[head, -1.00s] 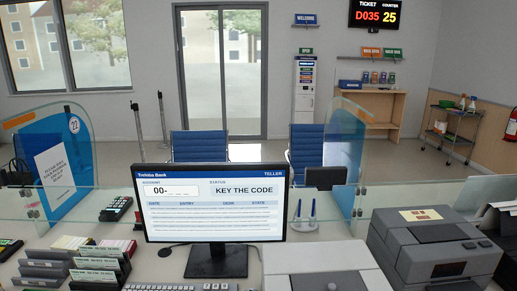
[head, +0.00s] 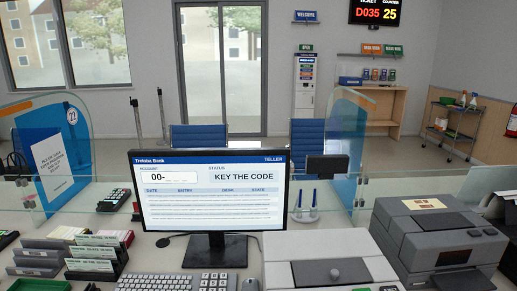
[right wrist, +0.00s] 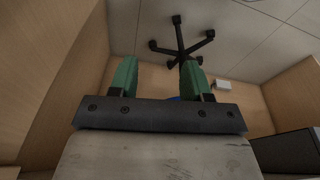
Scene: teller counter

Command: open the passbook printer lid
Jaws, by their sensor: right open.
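No label shows which one is the passbook printer. My right gripper (right wrist: 159,70) shows in the right wrist view, its green fingers apart with nothing between them. It is below the counter, facing the floor. My left gripper is in neither view.
A monitor (head: 212,191) stands left of the light grey machine, with a keyboard (head: 155,282) before it. Card racks (head: 95,261), a pen stand (head: 304,213) and glass screens (head: 350,140) surround it. The right wrist view shows wooden panels (right wrist: 62,60) and a chair base (right wrist: 180,45).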

